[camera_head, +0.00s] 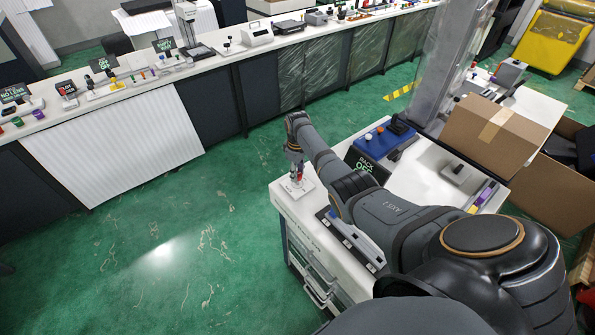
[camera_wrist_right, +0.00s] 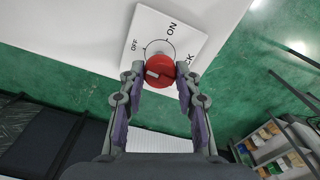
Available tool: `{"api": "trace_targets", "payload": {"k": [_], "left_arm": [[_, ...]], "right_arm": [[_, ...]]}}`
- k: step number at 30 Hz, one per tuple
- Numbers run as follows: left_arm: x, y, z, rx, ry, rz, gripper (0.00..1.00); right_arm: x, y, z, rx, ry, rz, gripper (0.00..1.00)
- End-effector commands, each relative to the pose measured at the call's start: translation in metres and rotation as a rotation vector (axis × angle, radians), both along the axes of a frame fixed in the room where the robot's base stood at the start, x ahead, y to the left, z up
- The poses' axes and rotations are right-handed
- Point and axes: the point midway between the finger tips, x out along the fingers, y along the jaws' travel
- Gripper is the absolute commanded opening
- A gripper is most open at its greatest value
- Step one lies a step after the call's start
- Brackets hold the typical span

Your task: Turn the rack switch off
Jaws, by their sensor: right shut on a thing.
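The rack switch has a round red knob (camera_wrist_right: 162,66) on a white plate (camera_wrist_right: 190,42) marked OFF and ON, with part of another word hidden by a finger. A pale mark on the knob faces left in the right wrist view; I cannot tell exactly which label it matches. My right gripper (camera_wrist_right: 158,82) is shut on the knob, a finger at each side. In the head view, the right gripper (camera_head: 297,178) points down at the plate (camera_head: 296,187) on the near table's left corner. My left gripper is not in view.
A dark sign (camera_head: 364,166) with green letters ending in OFF stands behind my right arm, beside a blue control box (camera_head: 371,142). A cardboard box (camera_head: 495,132) is at the right. A long counter (camera_head: 225,52) with several devices lines the back. Green floor (camera_head: 190,200) is clear.

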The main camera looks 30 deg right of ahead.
Motion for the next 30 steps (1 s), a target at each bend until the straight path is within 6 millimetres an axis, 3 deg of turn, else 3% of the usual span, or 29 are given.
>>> {"api": "trace_targets", "payload": {"k": [23, 24, 28, 30], "left_arm": [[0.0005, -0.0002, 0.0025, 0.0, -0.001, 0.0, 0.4], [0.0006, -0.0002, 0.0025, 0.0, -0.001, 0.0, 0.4], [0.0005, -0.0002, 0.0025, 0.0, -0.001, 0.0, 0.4], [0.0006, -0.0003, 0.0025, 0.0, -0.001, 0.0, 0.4]], "right_arm": [[0.0004, 0.001, -0.0003, 0.002, -0.001, 0.09, 0.01], [0.0004, 0.0011, -0.0003, 0.002, -0.001, 0.09, 0.38], [0.0002, 0.0009, -0.0003, 0.001, 0.0, 0.09, 0.56], [0.0002, 0.0007, -0.0002, 0.001, 0.0, 0.089, 0.56]]}}
